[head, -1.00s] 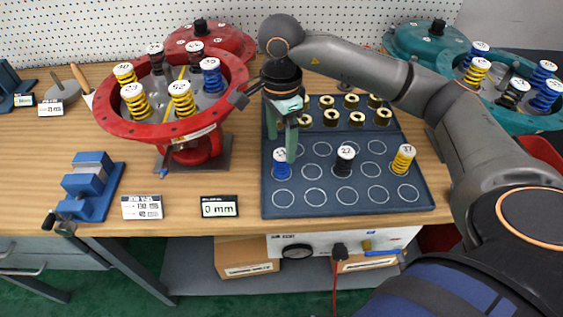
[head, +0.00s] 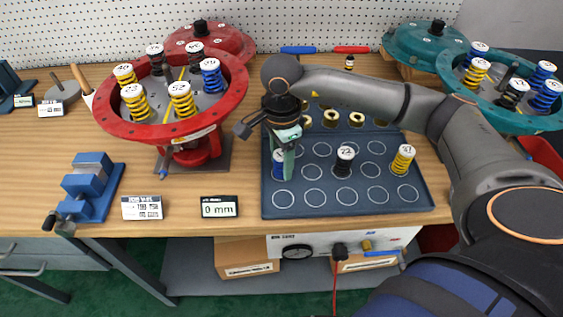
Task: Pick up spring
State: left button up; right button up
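Three springs stand upright on the dark tray (head: 320,208): a blue spring (head: 278,168) at the left, a black spring (head: 344,162) in the middle and a yellow spring (head: 402,160) at the right. My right gripper (head: 283,165) points down at the blue spring, with its green fingers at the spring's sides. The fingers hide part of the blue spring. I cannot tell whether they are closed on it. My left gripper is not in view.
A red housing (head: 110,130) holding several springs stands left of the tray. A teal housing (head: 530,122) with springs is at the right. A blue vise (head: 90,185) and a display (head: 219,207) are at the front left.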

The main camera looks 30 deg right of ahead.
grip_shut()
jog(key=shift+r, duration=0.1)
dwell(0.3)
